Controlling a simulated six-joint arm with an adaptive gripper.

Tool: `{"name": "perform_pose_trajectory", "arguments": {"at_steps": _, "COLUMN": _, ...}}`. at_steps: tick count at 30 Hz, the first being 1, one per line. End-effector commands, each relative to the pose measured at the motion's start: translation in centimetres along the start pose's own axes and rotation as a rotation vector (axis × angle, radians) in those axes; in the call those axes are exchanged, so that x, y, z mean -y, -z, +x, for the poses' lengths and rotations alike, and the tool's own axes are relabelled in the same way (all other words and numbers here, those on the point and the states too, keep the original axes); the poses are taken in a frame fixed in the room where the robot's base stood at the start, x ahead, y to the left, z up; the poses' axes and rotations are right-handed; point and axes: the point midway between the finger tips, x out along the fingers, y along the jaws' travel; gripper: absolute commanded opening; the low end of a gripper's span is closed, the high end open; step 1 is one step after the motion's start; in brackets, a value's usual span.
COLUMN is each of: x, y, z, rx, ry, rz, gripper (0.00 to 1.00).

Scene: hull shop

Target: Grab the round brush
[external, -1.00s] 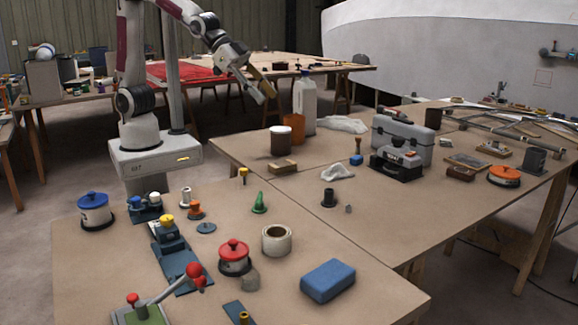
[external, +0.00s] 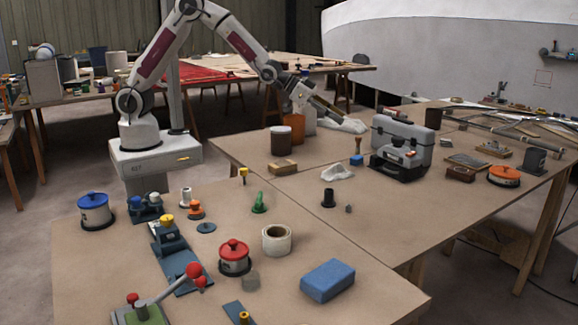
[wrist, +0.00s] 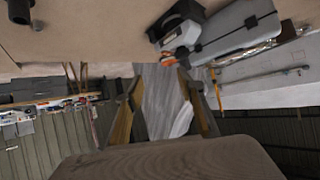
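A small upright piece with a brown wooden handle (external: 358,146) stands behind a blue block (external: 356,160), left of the grey case; it may be the round brush, but it is too small to be sure. My gripper (external: 342,117) hangs above the far side of the work table, up and left of that piece and apart from it. I cannot make out the brush clearly in the wrist view.
The grey case (external: 410,135) and black case (external: 397,163) stand right of the brown handle. A brown-and-white jar (external: 281,140) and an orange container (external: 297,128) stand left of it. A white crumpled piece (external: 337,173) lies in front. The table's middle is fairly clear.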

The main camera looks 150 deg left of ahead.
Motion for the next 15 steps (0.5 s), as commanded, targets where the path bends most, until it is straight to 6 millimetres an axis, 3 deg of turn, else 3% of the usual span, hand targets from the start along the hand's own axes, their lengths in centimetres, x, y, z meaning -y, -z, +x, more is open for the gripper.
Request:
{"name": "perform_pose_trajectory", "arguments": {"at_steps": 6, "x": 6.1, "y": -2.6, "z": 4.0, "rx": -0.038, "ry": 0.051, "rz": -0.044, "gripper": 0.38}}
{"name": "perform_pose_trajectory", "arguments": {"at_steps": 15, "x": 14.4, "y": -6.9, "z": 8.1, "rx": -0.099, "ry": 0.116, "rz": -0.099, "gripper": 0.38}}
